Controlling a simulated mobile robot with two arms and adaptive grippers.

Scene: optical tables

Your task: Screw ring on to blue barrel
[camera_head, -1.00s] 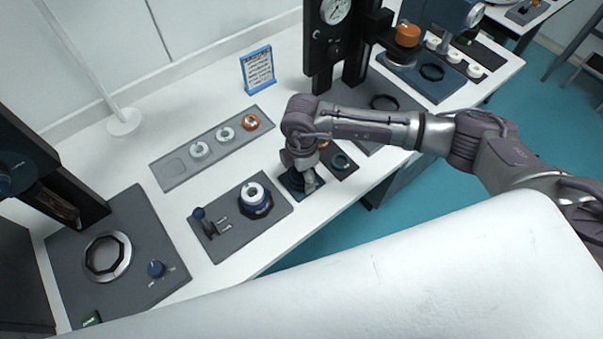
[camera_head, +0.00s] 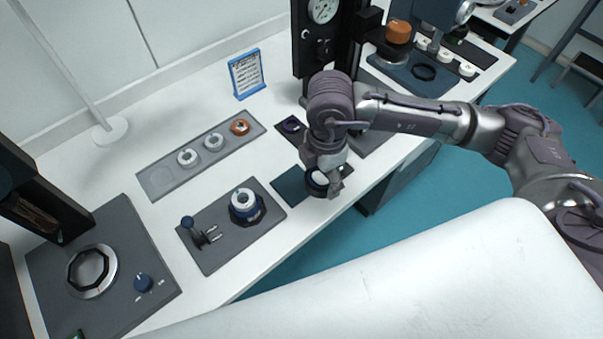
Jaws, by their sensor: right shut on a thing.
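The blue barrel (camera_head: 245,211) stands upright in a dark holder on a grey plate (camera_head: 217,250), with a white ring-shaped piece on its top. My right gripper (camera_head: 328,189) is to the right of the barrel, low over the table near its front edge. It is shut on a dark ring (camera_head: 314,185), partly hidden by the fingers. A small dark blue mat (camera_head: 289,187) lies bare just left of the gripper. My left gripper is not in view.
A black press (camera_head: 305,55) rises behind my right arm.

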